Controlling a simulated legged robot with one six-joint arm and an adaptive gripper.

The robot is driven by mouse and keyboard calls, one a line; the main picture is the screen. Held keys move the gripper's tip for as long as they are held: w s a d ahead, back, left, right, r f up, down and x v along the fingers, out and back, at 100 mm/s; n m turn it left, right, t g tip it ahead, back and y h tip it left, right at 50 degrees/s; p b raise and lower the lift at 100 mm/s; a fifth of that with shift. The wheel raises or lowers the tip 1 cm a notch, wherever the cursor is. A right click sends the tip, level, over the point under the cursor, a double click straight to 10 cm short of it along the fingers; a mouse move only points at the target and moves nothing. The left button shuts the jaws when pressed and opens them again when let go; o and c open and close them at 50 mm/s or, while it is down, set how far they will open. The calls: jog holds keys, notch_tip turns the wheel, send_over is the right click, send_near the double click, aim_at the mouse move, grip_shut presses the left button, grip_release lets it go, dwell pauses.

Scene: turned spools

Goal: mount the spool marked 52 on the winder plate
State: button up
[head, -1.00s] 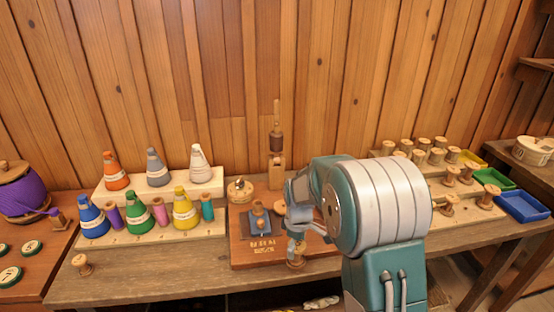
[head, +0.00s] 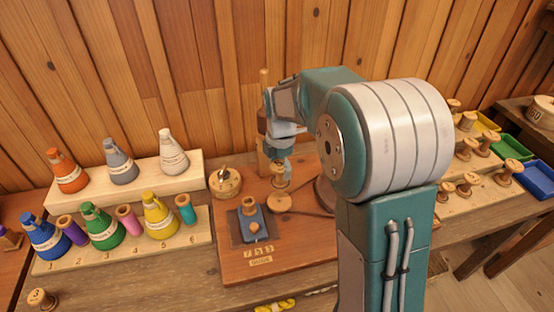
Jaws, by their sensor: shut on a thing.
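My gripper (head: 282,158) points down over the reddish winder board (head: 225,265) and is shut on a pale wooden spool (head: 281,180). The spool hangs upright below the fingers. It is just above a small round wooden plate (head: 280,204) on the board; whether they touch I cannot tell. No number can be read on the spool. A dark round disc (head: 326,190) to the right is partly hidden by my arm.
A blue block (head: 247,228) and a round wooden pot (head: 225,183) are left of the plate. Coloured cones, such as the green one (head: 103,230), fill racks further left. Several spools (head: 468,185) and a blue tray (head: 538,180) are at the right.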

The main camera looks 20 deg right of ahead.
aim_at(279, 182)
jog(key=f, duration=0.4)
jog(key=shift+a, duration=0.25)
jog(key=shift+d+f, duration=0.1)
jog(key=shift+f, duration=0.5)
jog(key=shift+f, duration=0.1)
jog(key=shift+f, duration=0.2)
jog(key=shift+f, duration=0.45)
dwell(1.1)
jog(key=o, duration=0.9)
jog(key=shift+c, duration=0.2)
jog(key=shift+r, duration=5.45)
